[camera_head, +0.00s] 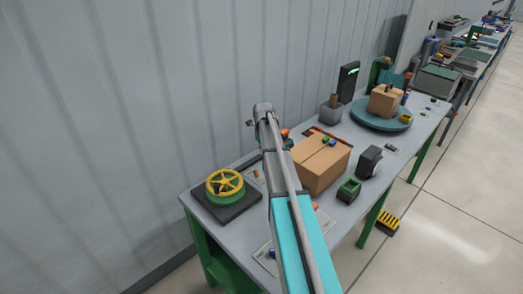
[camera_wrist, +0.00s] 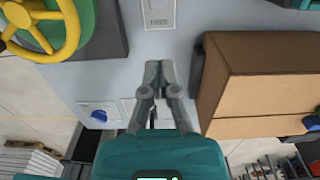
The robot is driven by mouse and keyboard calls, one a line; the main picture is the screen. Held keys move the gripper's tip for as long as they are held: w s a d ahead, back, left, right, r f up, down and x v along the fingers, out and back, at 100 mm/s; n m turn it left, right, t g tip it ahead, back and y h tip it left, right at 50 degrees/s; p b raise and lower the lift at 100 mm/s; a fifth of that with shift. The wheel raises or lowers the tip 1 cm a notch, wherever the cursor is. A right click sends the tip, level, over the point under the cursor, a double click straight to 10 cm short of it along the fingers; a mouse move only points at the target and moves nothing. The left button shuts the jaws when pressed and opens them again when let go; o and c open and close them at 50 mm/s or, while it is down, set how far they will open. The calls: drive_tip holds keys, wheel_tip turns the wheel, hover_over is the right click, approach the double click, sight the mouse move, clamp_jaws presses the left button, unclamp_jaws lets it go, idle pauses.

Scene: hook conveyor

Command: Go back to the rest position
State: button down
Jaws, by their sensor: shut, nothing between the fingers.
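My gripper (camera_wrist: 159,68) is in the wrist view, its two fingers together and empty, pointing over the grey table top. In that view the cardboard box (camera_wrist: 270,75) is to the right of the fingers, and the yellow handwheel (camera_wrist: 67,28) on its green hub is at the upper left. Both appear apart from the fingers. In the head view my teal and grey arm (camera_head: 300,235) rises from the bottom to a bent joint above the table. The gripper itself is hidden behind the arm there.
The table (camera_head: 228,240) stands along a corrugated wall. It holds the handwheel (camera_head: 224,181), the cardboard box (camera_head: 322,166), a dark device (camera_head: 369,161), a green-topped block (camera_head: 349,190) and a teal turntable (camera_head: 372,119) with a smaller box (camera_head: 385,100). A yellow-black item (camera_head: 387,223) lies on the floor.

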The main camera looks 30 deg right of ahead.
drive_tip(key=s+a+f+n+b, duration=0.1)
drive_tip(key=s+a+n, duration=2.4)
drive_tip(key=n, duration=0.7)
drive_tip(key=shift+s+a+f+n, duration=0.25)
drive_tip(key=shift+s+a+n, duration=0.15)
drive_tip(key=shift+a, duration=1.25)
